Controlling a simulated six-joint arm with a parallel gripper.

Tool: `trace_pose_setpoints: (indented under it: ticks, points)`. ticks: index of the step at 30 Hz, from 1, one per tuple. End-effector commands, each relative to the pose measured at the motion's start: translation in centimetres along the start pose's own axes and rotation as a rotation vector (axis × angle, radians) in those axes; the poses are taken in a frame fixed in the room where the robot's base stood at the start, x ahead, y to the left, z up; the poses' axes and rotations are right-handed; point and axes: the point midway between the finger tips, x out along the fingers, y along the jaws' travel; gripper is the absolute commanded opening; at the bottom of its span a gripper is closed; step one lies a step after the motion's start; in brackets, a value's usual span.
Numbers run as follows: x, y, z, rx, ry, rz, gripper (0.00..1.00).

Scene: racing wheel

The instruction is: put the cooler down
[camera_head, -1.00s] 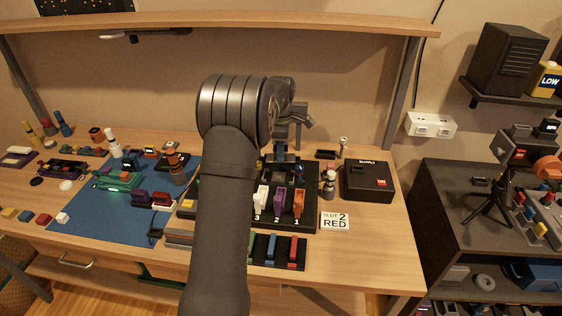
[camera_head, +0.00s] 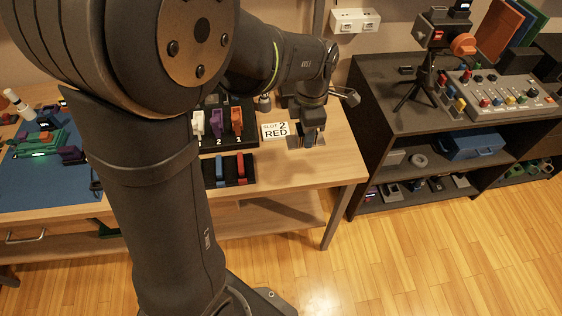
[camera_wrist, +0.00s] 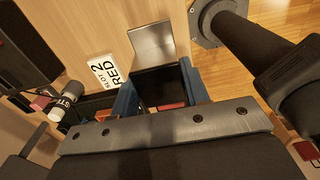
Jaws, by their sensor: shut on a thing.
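My gripper (camera_head: 310,130) is over the right end of the wooden bench, next to the white "SLOT 2 RED" card. In the wrist view its two blue fingers (camera_wrist: 158,98) are shut on a dark block, which I take to be the cooler (camera_wrist: 160,83). The cooler's underside is hidden, so I cannot tell whether it touches the bench. A plain silver square plate (camera_wrist: 153,40) lies on the bench just beyond the cooler in the wrist view. The plate also shows beside the fingers in the head view (camera_head: 294,142).
The "SLOT 2 RED" card (camera_head: 275,131) lies left of my gripper. A dark rack with white, purple and orange levers (camera_head: 218,122) stands further left. The bench's front edge is close. A dark shelf unit (camera_head: 385,110) stands to the right, across a gap.

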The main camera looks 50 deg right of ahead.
Motion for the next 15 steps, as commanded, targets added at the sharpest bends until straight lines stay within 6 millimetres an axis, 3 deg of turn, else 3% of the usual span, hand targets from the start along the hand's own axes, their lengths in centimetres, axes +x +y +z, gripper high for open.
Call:
trace_pose_setpoints:
  ticks: [3, 8, 11, 15]
  points:
    - [0.4, -3.9, 0.6, 0.014, 0.001, 0.002, 0.02]
    - [0.9, -6.5, 0.7, 0.016, 0.001, 0.003, 0.02]
    - [1.4, -6.5, 0.4, 0.014, 0.002, 0.003, 0.02]
    - [3.0, -4.4, -1.0, 0.009, 0.003, 0.001, 0.02]
